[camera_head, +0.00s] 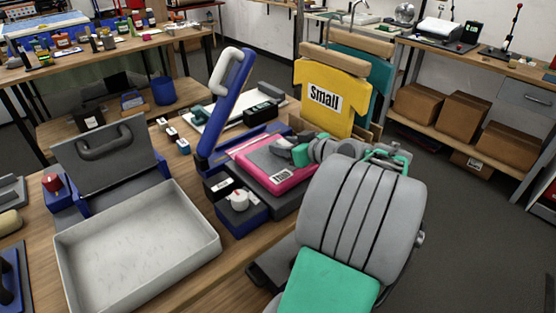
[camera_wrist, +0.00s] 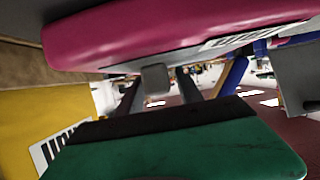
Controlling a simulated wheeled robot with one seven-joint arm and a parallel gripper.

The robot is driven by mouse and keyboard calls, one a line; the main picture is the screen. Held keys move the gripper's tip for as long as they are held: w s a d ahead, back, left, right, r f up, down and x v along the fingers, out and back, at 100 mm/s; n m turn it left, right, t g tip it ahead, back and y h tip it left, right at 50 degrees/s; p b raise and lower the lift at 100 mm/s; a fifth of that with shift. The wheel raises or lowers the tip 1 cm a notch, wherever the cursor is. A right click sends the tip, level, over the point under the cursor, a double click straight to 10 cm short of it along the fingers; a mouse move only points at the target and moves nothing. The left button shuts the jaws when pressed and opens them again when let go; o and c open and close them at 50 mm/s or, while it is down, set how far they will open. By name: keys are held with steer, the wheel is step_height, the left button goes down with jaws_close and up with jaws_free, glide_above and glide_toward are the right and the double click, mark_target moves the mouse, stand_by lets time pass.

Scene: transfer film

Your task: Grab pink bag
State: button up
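The pink bag (camera_head: 262,165), with a white barcode label, lies flat on a dark press-like base on the wooden table in the head view. My gripper (camera_head: 298,150), grey with green fingers, is at the bag's right end. In the wrist view the pink bag (camera_wrist: 150,40) fills the upper part. One green finger with a dark pad (camera_wrist: 170,150) lies across the bottom, with a clear gap between it and the bag. The other finger is hidden, apparently behind the bag. My gripper looks open; whether it touches the bag is unclear.
A yellow "Small" bag (camera_head: 331,100) stands behind my gripper. A blue press lever with white handle (camera_head: 226,105) rises just left of the bag. A red-and-white knob box (camera_head: 240,203) is in front. A grey tray (camera_head: 135,250) stands at the left. Open floor lies right.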

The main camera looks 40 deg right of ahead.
jaws_close()
stand_by(0.6)
